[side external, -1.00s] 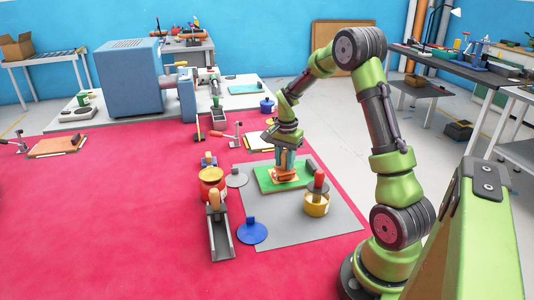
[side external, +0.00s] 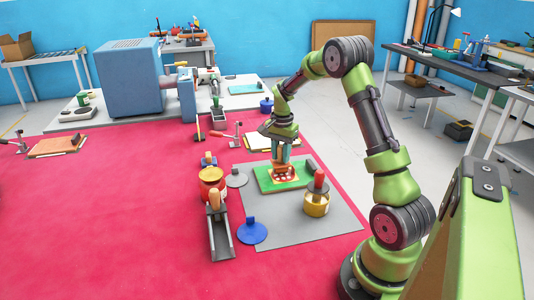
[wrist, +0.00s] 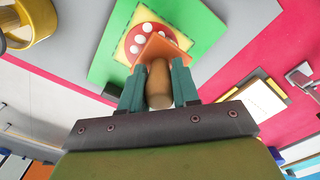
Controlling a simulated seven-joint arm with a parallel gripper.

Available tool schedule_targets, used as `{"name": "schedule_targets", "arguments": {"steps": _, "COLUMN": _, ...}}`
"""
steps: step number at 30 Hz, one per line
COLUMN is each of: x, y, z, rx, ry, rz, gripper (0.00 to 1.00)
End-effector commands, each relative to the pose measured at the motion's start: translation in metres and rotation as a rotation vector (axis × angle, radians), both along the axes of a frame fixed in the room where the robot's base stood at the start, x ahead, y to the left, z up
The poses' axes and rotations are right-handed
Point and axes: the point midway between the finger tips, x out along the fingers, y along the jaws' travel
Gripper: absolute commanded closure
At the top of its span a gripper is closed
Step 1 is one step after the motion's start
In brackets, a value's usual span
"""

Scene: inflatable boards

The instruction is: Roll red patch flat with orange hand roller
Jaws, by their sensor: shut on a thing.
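My gripper (wrist: 157,88) is shut on the brown handle (wrist: 158,86) of the orange hand roller (wrist: 163,48). In the wrist view the roller's orange head covers the near part of the red patch (wrist: 135,37). The patch is round with white dots, on a yellow square (wrist: 165,20) on the green board (wrist: 105,63). In the side view the gripper (side external: 280,163) points down over the back left part of the patch (side external: 287,175). I cannot tell whether the roller touches the patch; its underside is hidden.
The board lies on a grey mat (side external: 285,226) on the red floor covering. A yellow pot (side external: 317,204) with a red-topped handle stands just in front. A red pot (side external: 212,188), a blue disc (side external: 252,233) and a grey tray (side external: 220,240) lie to the left. A clipboard (side external: 272,142) lies behind.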

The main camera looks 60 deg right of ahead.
Motion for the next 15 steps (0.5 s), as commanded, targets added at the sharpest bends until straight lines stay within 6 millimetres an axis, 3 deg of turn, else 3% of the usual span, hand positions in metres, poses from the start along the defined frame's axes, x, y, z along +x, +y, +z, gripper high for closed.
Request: {"name": "schedule_targets", "arguments": {"steps": 15, "x": 0.014, "y": -0.014, "z": 0.0, "rx": 0.001, "ry": 0.002, "rz": 0.001, "gripper": 0.94}}
